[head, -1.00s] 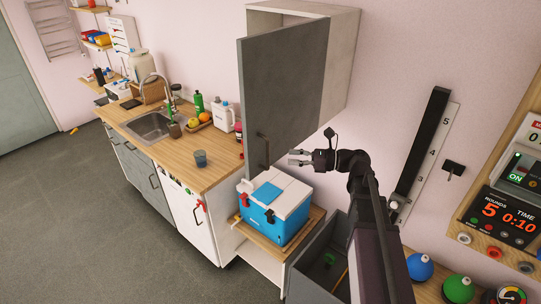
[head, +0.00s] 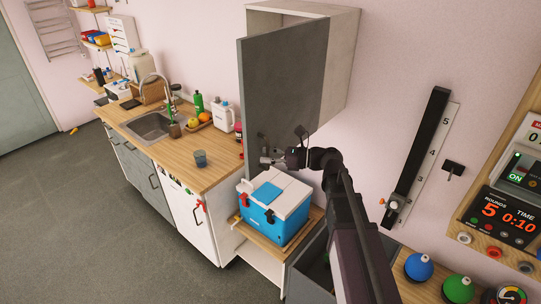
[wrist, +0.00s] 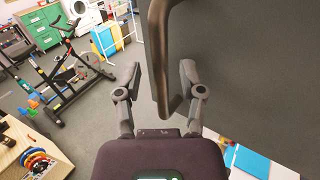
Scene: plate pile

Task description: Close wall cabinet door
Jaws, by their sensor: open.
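The wall cabinet (head: 338,62) hangs on the pink wall with its dark grey door (head: 275,82) swung open. The dark bar handle (wrist: 155,50) on the door fills the upper middle of the wrist view. My gripper (head: 266,160) is at the door's lower part, by the handle. In the wrist view my gripper (wrist: 160,76) is open, and the handle's lower bend shows between its two fingers. I cannot tell whether either finger touches the handle. In the head view the handle is mostly hidden by my gripper.
A blue and white cooler (head: 268,208) stands on a wooden shelf just below my gripper. The counter (head: 190,172) with the sink is to the left. A black rail (head: 425,140) is on the wall at the right.

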